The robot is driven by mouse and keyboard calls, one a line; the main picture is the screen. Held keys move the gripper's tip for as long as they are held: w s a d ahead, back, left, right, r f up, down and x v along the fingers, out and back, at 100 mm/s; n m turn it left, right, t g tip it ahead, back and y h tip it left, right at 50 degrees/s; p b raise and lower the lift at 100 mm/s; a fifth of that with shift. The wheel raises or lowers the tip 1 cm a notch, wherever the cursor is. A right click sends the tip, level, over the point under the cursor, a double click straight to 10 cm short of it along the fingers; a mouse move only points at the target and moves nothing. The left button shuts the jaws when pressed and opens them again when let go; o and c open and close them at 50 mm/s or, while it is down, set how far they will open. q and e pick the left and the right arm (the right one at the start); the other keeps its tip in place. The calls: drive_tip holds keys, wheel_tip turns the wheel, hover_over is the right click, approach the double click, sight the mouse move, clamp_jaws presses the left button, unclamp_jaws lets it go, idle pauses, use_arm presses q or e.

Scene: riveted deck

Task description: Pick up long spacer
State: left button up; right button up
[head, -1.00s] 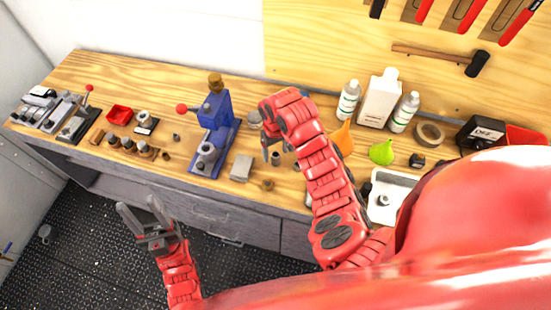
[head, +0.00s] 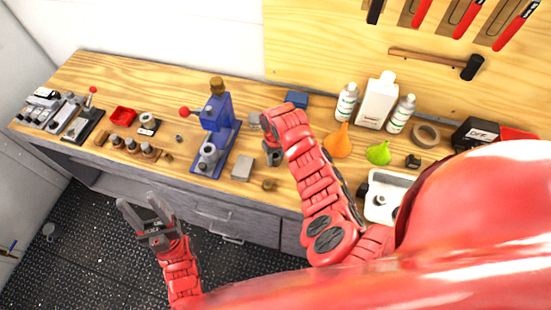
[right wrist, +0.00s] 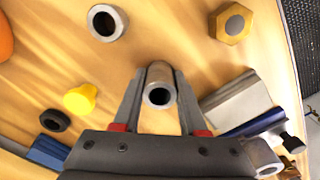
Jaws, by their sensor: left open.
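A grey hollow tube, the long spacer (right wrist: 159,74), is between the fingertips of my right gripper in the right wrist view. My right gripper (right wrist: 158,88) has a finger against each side of the tube. The open end of the tube faces the camera. In the head view my right gripper (head: 271,156) is over the bench, right of the blue press, and the tube is too small there to make out well. I cannot tell whether the tube still touches the bench. My left gripper (head: 146,214) is open and empty, over the floor in front of the bench.
A grey ring spacer (right wrist: 107,22), a brass hex part (right wrist: 231,24), a yellow knob (right wrist: 80,98) and a black ring (right wrist: 55,120) lie around the gripper. The blue press (head: 214,130) and a grey block (head: 243,167) stand left of it. An orange funnel (head: 338,145) stands right.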

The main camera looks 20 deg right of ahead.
clamp_jaws()
drive_tip(key=shift+r, duration=0.1)
